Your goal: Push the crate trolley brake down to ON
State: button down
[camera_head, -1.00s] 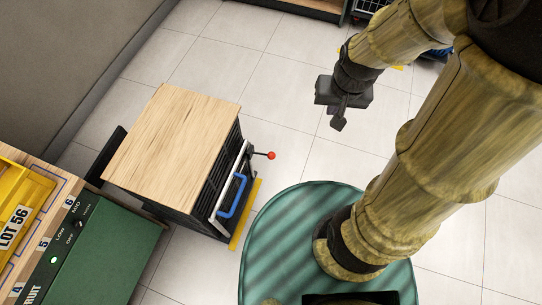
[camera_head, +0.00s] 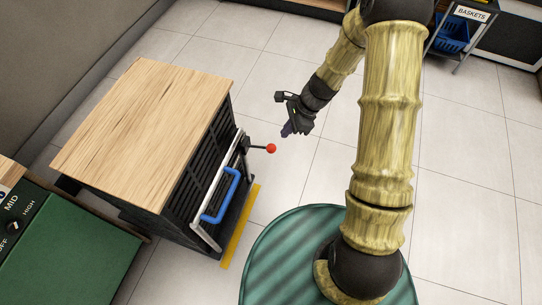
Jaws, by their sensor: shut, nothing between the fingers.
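The crate trolley (camera_head: 185,190) stands at left centre, dark and slatted, with a wooden top (camera_head: 150,118). A blue handle (camera_head: 222,197) sits on a pale bar on its right side. The brake lever (camera_head: 258,147) sticks out to the right from the far corner of that side and ends in a red knob (camera_head: 271,148). My gripper (camera_head: 287,129) is shut and empty. In the picture it is just above and right of the red knob, with a small gap between them. I cannot tell their difference in height.
A green machine (camera_head: 70,255) with a dial stands at lower left. A yellow floor strip (camera_head: 240,228) runs along the trolley's right side. A rack of blue baskets (camera_head: 452,35) is at upper right. The tiled floor between is clear.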

aim_at(274, 146)
jog(key=shift+w+a+f, duration=0.1)
jog(key=shift+f, duration=0.2)
jog(key=b+x, duration=0.5)
jog(key=x, duration=0.1)
jog(key=shift+a+f+b, duration=0.3)
jog(key=shift+f+b, duration=0.15)
jog(key=shift+b, duration=0.25)
